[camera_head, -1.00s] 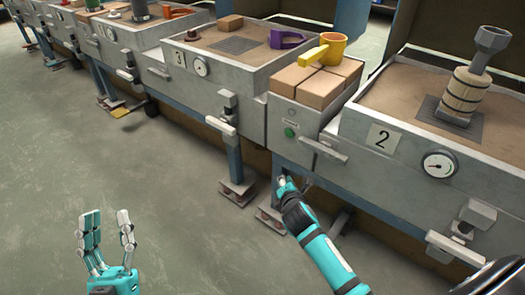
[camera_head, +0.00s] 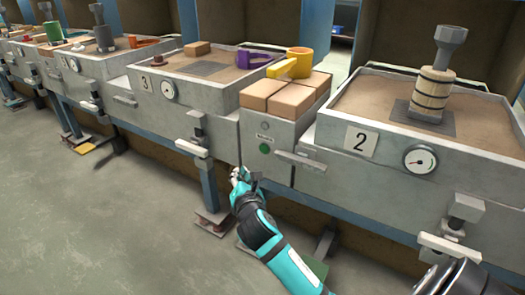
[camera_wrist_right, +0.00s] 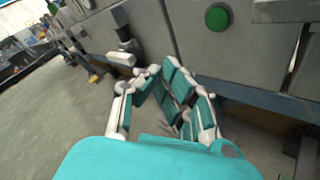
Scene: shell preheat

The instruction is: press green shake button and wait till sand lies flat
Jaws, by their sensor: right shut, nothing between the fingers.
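The green button (camera_head: 265,149) is a round button on the grey cabinet between box 3 and box 2; it also shows in the right wrist view (camera_wrist_right: 217,17). My right gripper (camera_head: 244,176) is shut and empty, below and a little left of the button, apart from it. In the right wrist view my right gripper (camera_wrist_right: 172,80) has its fingers curled, with the button beyond and above them. The sand (camera_head: 385,98) in box 2 surrounds a plate with a wooden keg-like piece. The sand (camera_head: 235,62) in box 3 looks mostly level. My left gripper is out of view.
A lever handle (camera_head: 300,161) sticks out right of the button. Gauges (camera_head: 420,160) and latches line the box fronts. The floor (camera_head: 90,230) at left is clear.

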